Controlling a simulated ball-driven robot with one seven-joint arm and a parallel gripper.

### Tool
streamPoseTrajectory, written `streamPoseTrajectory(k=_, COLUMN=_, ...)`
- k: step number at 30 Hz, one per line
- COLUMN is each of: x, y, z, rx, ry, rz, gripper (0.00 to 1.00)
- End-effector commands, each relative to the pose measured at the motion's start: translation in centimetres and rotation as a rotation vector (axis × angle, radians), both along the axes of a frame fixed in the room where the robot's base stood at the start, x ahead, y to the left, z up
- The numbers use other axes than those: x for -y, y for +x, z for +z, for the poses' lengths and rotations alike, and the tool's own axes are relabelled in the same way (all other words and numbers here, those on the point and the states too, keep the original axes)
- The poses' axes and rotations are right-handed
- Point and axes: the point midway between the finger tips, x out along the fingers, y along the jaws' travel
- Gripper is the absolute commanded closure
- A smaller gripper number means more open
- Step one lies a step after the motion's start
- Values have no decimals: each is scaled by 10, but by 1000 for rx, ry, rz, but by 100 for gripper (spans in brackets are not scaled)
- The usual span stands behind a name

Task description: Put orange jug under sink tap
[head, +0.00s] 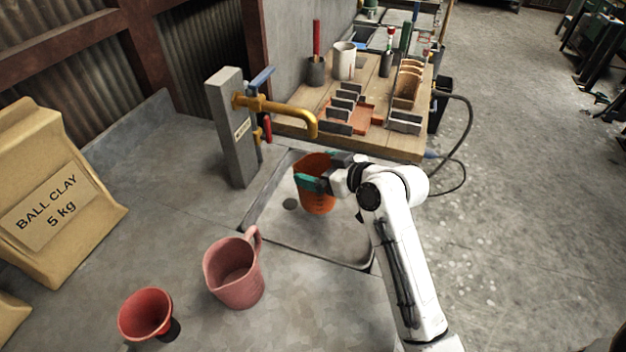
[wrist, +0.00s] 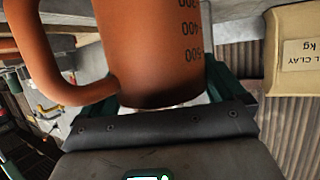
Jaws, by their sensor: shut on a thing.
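The orange jug (head: 317,199) is held by my gripper (head: 312,179) over the sink basin (head: 345,240). The jug looks roughly upright in the head view, and its mouth faces up. In the wrist view the orange jug (wrist: 150,50) fills the upper middle, with dark measure marks on its side and its handle at the left. My gripper's green fingers are shut on the jug's body. The brass sink tap (head: 285,107) comes out of a grey post, and its spout end is just above and behind the jug. Whether the jug touches the basin floor is unclear.
A ball clay bag (head: 50,195) stands at the left. The grey post (head: 232,130) stands left of the basin. A wooden bench (head: 385,145) with tools and racks lies behind.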

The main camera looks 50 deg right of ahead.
Motion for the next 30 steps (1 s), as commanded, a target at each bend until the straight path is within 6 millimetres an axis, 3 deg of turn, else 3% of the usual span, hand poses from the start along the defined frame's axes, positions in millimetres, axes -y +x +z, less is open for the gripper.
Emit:
streamPoseTrajectory(k=9, x=-1, y=20, z=-24, rx=0, ry=-1, rz=1, gripper=62)
streamPoseTrajectory(k=15, x=-1, y=19, z=-49, rx=-1, ry=1, rz=0, gripper=62)
streamPoseTrajectory(k=28, x=-1, y=18, z=-57, rx=1, ry=-1, rz=-1, gripper=62)
streamPoseTrajectory(k=29, x=-1, y=18, z=-55, rx=1, ry=0, rz=-1, gripper=1)
streamPoseTrajectory(k=30, x=-1, y=18, z=-55, rx=0, ry=0, rz=-1, gripper=0)
